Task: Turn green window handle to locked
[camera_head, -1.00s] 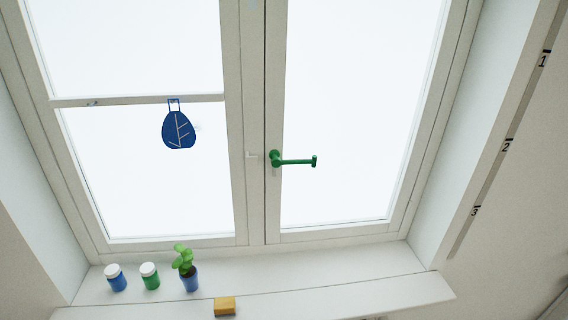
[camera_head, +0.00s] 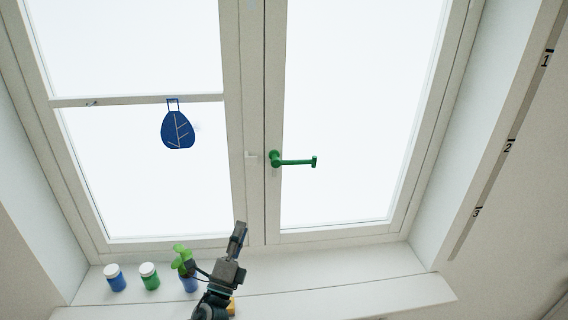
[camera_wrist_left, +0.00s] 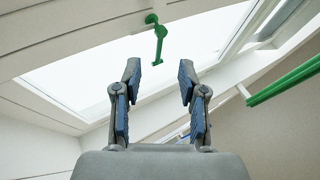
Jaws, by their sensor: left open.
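The green window handle (camera_head: 297,162) sits on the frame of the right window sash, its lever pointing sideways to the right. It also shows in the left wrist view (camera_wrist_left: 158,38), beyond the fingertips and apart from them. My left gripper (camera_head: 215,245) is below and to the left of the handle in the head view, over the sill, with a clear gap to it. In the left wrist view, my left gripper (camera_wrist_left: 158,80) is open with nothing between its fingers. My right gripper is not in view.
The sill (camera_head: 345,295) holds a blue jar (camera_head: 115,280), a green jar (camera_head: 150,278) and a potted plant (camera_head: 181,254), partly hidden by my arm. A yellow block is mostly covered. The space around the handle is clear.

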